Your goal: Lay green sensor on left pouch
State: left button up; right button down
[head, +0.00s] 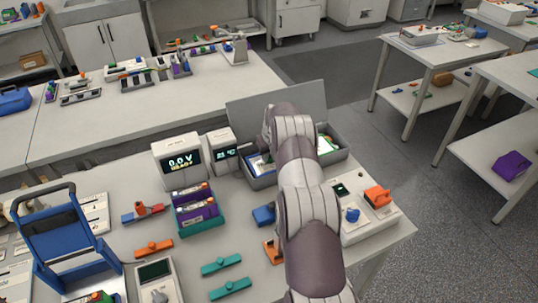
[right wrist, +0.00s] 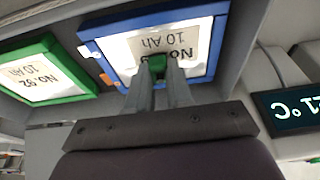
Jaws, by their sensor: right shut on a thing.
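The green sensor (right wrist: 157,65) is a small green block between the fingertips of my right gripper (right wrist: 158,78), which is shut on it. In the right wrist view it appears over the lower middle of a blue-framed pouch (right wrist: 118,58) labelled 10 Ah; whether it touches cannot be told. In the head view this is the left pouch (head: 262,165), partly hidden by my right arm. A green-framed pouch (right wrist: 42,72), No. 92, lies beside it and shows at the right in the head view (head: 326,145). My left gripper is not in view.
Both pouches lie in a grey open box (head: 262,182) with a raised lid (head: 300,102). A temperature display (head: 225,152) stands close to its left, with a 0.0 V meter (head: 181,160) beyond. A pale device with an orange part (head: 376,196) is at the right.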

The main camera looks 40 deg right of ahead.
jog(key=shift+f, duration=0.1)
jog(key=c, duration=0.9)
grip_release()
jog(key=shift+c, duration=0.2)
